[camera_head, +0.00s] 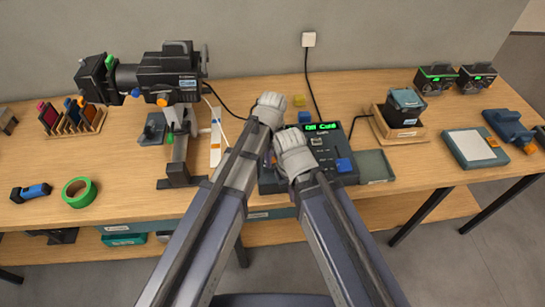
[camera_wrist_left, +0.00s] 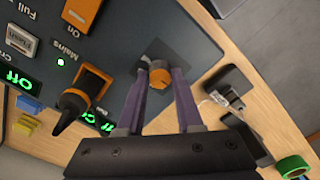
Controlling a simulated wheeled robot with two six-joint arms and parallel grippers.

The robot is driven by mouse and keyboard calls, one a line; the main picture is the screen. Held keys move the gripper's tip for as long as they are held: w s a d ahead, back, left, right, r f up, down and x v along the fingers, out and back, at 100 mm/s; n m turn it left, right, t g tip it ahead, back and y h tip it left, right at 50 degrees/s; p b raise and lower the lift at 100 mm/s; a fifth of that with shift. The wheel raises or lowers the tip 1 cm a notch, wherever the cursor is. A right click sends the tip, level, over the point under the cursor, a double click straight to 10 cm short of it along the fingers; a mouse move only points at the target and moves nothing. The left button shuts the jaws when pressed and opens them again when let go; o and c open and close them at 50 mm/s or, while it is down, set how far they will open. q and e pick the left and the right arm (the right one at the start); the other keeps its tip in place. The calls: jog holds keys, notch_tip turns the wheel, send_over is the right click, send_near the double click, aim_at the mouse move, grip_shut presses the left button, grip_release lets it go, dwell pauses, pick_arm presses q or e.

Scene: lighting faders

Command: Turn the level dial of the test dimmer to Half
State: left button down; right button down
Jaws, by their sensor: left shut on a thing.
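The test dimmer (camera_head: 350,178) is a dark panel on the bench with a lit green display (camera_head: 320,127). Its top fills much of the left wrist view, with words such as "Mains", "On" and "Full". My left gripper (camera_wrist_left: 160,80) has its two purple fingers on either side of a small orange knob (camera_wrist_left: 160,72) on a dark square near the panel's edge, and is shut on it. No setting mark on this knob can be read. In the head view my arms hide the knob and the fingertips. My right arm ends over the panel, its fingers hidden.
In the left wrist view a black-and-orange control (camera_wrist_left: 82,95) stands up near the fingers, with an orange switch (camera_wrist_left: 80,14) beyond. A grey tray (camera_head: 375,165) lies right of the panel.

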dwell(0.4)
pick_arm(q)
jog(key=m, duration=0.8)
jog(key=shift+m, duration=0.3)
jog(key=m, duration=0.4)
jog(key=shift+m, duration=2.5)
jog(key=c, duration=0.6)
grip_release()
jog(key=shift+o, duration=0.2)
